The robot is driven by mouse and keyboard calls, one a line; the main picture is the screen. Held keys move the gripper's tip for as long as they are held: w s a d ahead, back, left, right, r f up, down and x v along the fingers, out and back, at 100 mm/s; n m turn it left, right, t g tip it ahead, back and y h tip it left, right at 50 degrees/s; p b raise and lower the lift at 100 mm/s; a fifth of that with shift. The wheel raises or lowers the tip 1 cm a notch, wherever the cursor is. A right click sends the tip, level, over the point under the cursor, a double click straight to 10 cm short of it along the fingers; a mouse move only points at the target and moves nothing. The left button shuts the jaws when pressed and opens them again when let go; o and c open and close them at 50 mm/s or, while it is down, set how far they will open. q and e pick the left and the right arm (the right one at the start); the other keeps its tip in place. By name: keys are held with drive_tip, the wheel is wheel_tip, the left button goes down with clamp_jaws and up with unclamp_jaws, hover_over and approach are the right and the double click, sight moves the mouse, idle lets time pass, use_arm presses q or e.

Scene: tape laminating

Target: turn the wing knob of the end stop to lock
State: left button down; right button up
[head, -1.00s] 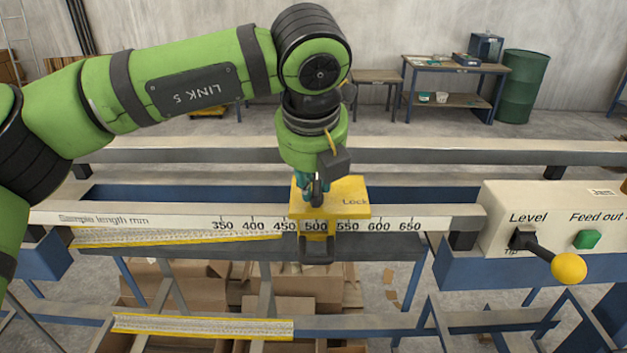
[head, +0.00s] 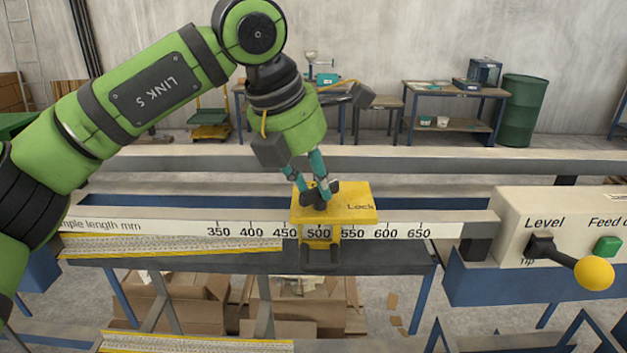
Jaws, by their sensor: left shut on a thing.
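The yellow end stop (head: 357,214) sits on the white scale rail (head: 190,228), near the 500 mark, with "Lock" printed on its top. Its black wing knob (head: 330,187) stands on the top face, left of the word. My left gripper (head: 316,192) comes down from the upper left with its fingers tilted, and is shut on the wing knob. The fingers partly cover the knob, so its exact angle is hard to read. My right gripper is not in view.
A control box (head: 520,210) with a lever ending in a yellow ball (head: 593,273) and a green button (head: 607,246) stands at the right end of the rail. A grey beam (head: 450,160) runs behind the rail. Cardboard boxes (head: 180,310) lie below.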

use_arm(q)
drive_tip(key=m+g+p, duration=0.1)
drive_tip(key=m, duration=0.2)
drive_tip(key=shift+w+r+m+h+p, duration=0.1)
drive_tip(key=shift+m+h+p, duration=0.2)
drive_tip(key=shift+p, duration=0.05)
drive_tip(key=m+g+p, duration=0.1)
drive_tip(key=m+p, duration=0.1)
drive_tip(key=m, duration=0.1)
drive_tip(key=shift+w, duration=0.1)
drive_tip(key=shift+d+m+g+p, duration=0.1)
drive_tip(key=shift+m+g+p, duration=0.25)
drive_tip(key=shift+m+g, duration=0.2)
drive_tip(key=shift+f+m, duration=0.2)
drive_tip(key=shift+m, duration=0.05)
drive_tip(key=c, duration=1.1)
unclamp_jaws()
drive_tip(key=shift+d, duration=0.1)
